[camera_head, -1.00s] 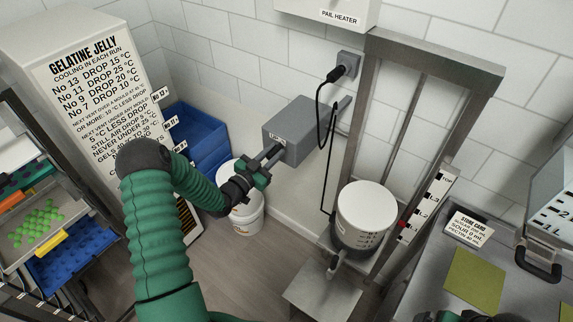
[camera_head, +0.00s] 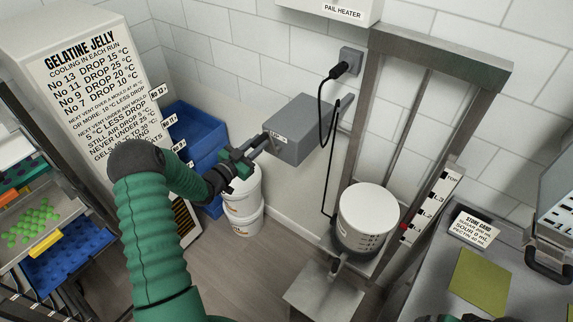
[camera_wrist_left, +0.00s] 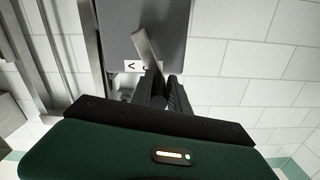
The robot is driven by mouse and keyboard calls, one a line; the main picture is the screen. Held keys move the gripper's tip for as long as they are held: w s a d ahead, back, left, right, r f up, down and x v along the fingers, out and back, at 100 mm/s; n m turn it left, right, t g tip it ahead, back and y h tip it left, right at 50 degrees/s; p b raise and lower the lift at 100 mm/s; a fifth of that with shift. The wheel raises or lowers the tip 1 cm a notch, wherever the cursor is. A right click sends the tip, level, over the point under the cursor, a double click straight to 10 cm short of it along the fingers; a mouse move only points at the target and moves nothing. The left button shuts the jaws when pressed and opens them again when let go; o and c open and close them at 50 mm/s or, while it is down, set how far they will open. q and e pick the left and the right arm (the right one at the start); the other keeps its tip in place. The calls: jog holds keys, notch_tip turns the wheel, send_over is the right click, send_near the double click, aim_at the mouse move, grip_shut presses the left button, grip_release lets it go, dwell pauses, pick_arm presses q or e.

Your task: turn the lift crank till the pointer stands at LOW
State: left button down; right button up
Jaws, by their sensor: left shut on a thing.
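The grey lift box (camera_head: 300,132) is on the wall, with its crank on the left face. My left gripper (camera_head: 238,160) is shut on the crank handle, left of the box. In the left wrist view the dark fingers (camera_wrist_left: 165,92) close at the lower end of the pale metal crank arm (camera_wrist_left: 148,58), in front of the box. The red pointer (camera_head: 404,226) stands low on the white scale (camera_head: 432,200), a little below the L3 mark; its lower marks are too small to read. A white-lidded pail (camera_head: 366,218) sits on the lift carriage. My right gripper's fingers do not show.
The metal lift frame (camera_head: 375,110) stands right of the box. A black cable (camera_head: 323,115) hangs beside the box from a wall socket. White tubs (camera_head: 243,205) and blue bins (camera_head: 190,132) stand below and left. A grey counter (camera_head: 430,285) is at the right.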

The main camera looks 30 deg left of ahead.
pick_arm(q)
jog(key=shift+a+r, duration=0.1)
jog(key=shift+a, duration=0.05)
jog(key=shift+w+a+f+b, duration=0.1)
jog(key=shift+a+f+b, duration=0.2)
jog(key=shift+a+b, duration=0.25)
jog(key=shift+w+a+f+b, duration=0.1)
jog(key=shift+a+f+b, duration=0.2)
jog(key=shift+a+b, duration=0.2)
jog(key=shift+a+r, duration=0.15)
jog(key=shift+a, duration=0.05)
jog(key=f+b, duration=0.1)
jog(key=a+f+b, duration=0.1)
jog(key=f+b, duration=0.1)
jog(key=shift+w+a+f, duration=0.1)
jog(key=shift+a, duration=0.15)
